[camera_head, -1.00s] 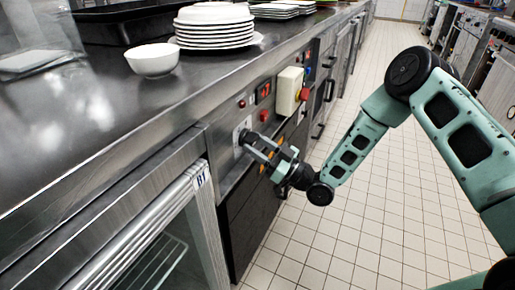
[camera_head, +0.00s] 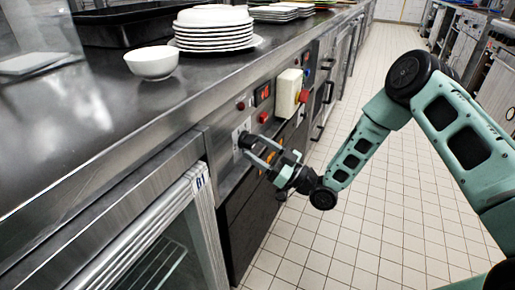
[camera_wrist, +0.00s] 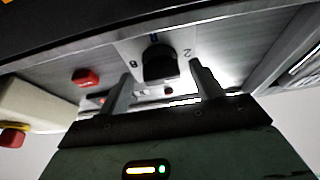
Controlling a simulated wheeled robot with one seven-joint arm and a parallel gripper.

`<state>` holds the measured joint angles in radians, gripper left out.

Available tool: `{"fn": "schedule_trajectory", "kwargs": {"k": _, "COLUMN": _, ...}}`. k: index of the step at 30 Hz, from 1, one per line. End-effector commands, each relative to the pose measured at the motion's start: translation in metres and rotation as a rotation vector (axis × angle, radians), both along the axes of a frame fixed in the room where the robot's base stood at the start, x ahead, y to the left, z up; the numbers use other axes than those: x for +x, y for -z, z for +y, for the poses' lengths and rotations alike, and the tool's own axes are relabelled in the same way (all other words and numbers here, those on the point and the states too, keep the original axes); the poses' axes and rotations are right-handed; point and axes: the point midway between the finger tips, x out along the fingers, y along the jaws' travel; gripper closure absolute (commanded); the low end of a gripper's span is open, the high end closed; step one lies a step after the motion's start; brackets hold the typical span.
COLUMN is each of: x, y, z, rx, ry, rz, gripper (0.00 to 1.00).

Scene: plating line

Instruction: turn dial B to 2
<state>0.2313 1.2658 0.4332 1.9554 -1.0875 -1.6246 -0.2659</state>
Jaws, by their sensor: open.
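The dial is a black round knob on a pale plate in the front panel, in the head view (camera_head: 244,139) and the wrist view (camera_wrist: 160,64). In the wrist view a "2" stands to its right, a character like "8" or "B" to its left, and a blue mark above it. Which way its pointer faces I cannot tell. My gripper (camera_head: 259,150) is open in front of the panel. In the wrist view the fingers of my gripper (camera_wrist: 160,77) stand either side of the dial's line, tips seemingly short of the knob. Nothing is between them.
A red button (camera_wrist: 86,77) and a cream box with a red knob (camera_head: 289,92) sit along the panel. A white bowl (camera_head: 152,62) and a plate stack (camera_head: 214,33) stand on the steel counter. A glass-fronted unit (camera_head: 150,262) is below left. The tiled aisle floor is clear.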

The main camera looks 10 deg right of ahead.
Motion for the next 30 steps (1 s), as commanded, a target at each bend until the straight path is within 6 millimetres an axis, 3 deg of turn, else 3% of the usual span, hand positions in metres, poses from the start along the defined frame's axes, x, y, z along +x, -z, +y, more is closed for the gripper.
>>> {"fn": "schedule_trajectory", "kwargs": {"k": 18, "x": -0.072, "y": 0.051, "z": -0.101, "rx": 0.0, "ry": 0.003, "rz": 0.004, "gripper": 0.35}}
{"fn": "schedule_trajectory", "kwargs": {"k": 24, "x": -0.085, "y": 0.06, "z": -0.119, "rx": 0.0, "ry": 0.001, "rz": 0.002, "gripper": 0.35}}
{"fn": "schedule_trajectory", "kwargs": {"k": 30, "x": -0.089, "y": 0.063, "z": -0.124, "rx": 0.0, "ry": 0.001, "rz": 0.002, "gripper": 0.35}}
